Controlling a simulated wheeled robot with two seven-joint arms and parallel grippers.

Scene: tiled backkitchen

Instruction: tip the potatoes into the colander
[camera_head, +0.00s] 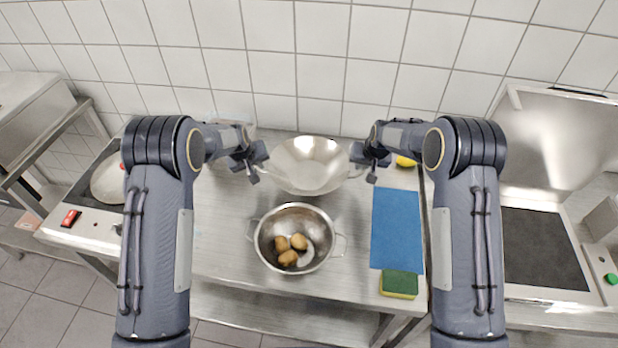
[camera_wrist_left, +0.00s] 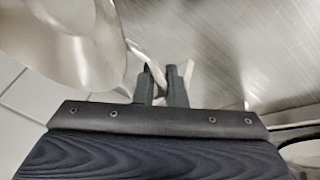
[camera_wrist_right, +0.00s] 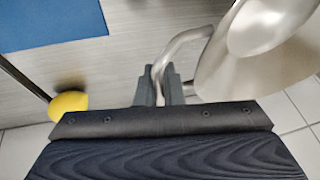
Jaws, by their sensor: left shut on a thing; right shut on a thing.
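A wide steel bowl (camera_head: 308,160) with two side handles is behind the colander, its inside facing me and looking empty. My left gripper (camera_head: 258,170) is shut on its left handle; the fingers (camera_wrist_left: 162,85) close around that handle in the left wrist view. My right gripper (camera_head: 366,168) is shut on its right handle, and the fingers (camera_wrist_right: 160,85) show this in the right wrist view. The steel colander (camera_head: 262,245) stands on the table in front of the bowl. Several brown potatoes (camera_head: 288,258) lie in it. Whether the bowl touches the table is unclear.
A blue cloth (camera_head: 397,228) lies right of the colander, with a green and yellow sponge (camera_head: 400,284) before it. A yellow object (camera_head: 405,161) is behind the cloth. A hob with a pan (camera_head: 107,180) is left; an open-lidded appliance (camera_head: 545,250) is right. The table (camera_head: 215,235) left of the colander is clear.

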